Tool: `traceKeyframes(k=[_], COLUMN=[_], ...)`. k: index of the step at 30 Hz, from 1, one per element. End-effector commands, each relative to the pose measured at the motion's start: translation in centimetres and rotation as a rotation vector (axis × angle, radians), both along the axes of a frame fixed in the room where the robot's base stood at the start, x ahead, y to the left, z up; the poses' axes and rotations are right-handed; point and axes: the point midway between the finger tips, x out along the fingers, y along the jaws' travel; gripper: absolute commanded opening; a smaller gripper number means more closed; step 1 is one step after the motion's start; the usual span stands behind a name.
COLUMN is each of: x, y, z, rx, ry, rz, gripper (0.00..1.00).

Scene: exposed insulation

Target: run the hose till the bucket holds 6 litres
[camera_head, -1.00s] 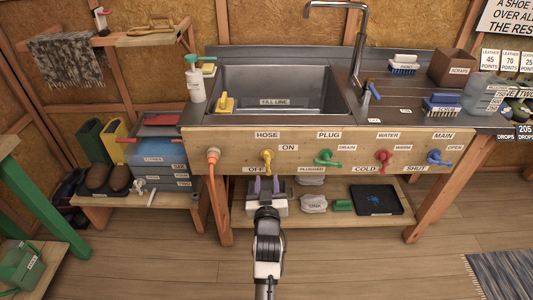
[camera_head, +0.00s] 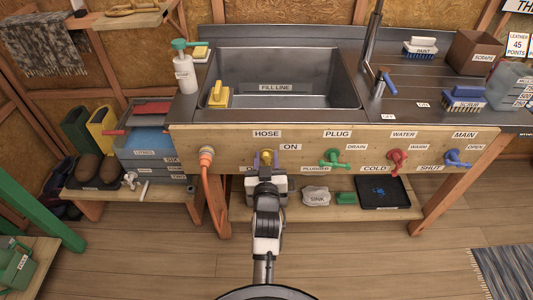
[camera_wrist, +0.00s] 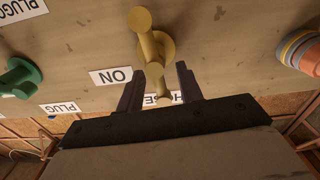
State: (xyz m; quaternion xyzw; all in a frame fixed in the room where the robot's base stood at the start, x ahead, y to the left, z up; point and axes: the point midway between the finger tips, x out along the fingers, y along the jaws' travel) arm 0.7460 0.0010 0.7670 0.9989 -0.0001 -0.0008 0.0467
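The yellow hose handle (camera_head: 267,156) sits on the wooden front panel under the HOSE label (camera_head: 267,133). My gripper (camera_wrist: 160,88) is open, with one finger on each side of one end of the handle in the wrist view; gaps show on both sides. The ON label (camera_wrist: 112,77) shows beside the handle; the OFF label is mostly hidden by my gripper. The orange hose (camera_head: 204,185) hangs from its connector left of the handle; its far end is not visible. A grey and blue container (camera_head: 150,142) marked LITRES, SIX and TWO stands at left; its water level is unclear.
Green (camera_head: 332,158), red (camera_head: 396,159) and blue (camera_head: 456,158) handles line the panel to the right. The sink (camera_head: 290,68) is above. A lower shelf holds a grey cloth-like item (camera_head: 316,196) and a black tray (camera_head: 405,193). Open floor lies in front.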

Motion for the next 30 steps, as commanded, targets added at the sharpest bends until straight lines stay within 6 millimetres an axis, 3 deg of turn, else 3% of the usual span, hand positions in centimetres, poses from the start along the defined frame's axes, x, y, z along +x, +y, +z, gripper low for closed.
traceKeyframes(k=[6, 15, 29, 30], x=[-0.01, 0.0, 0.03, 0.03], y=[0.01, 0.01, -0.17, -0.17], z=[0.02, 0.03, 0.1, 0.1], rx=[0.0, 0.0, 0.09, 0.09], ry=[0.0, -0.001, -0.002, -0.002], rz=[0.0, 0.0, 0.001, 0.001], gripper=[0.36, 0.0, 0.0, 0.2])
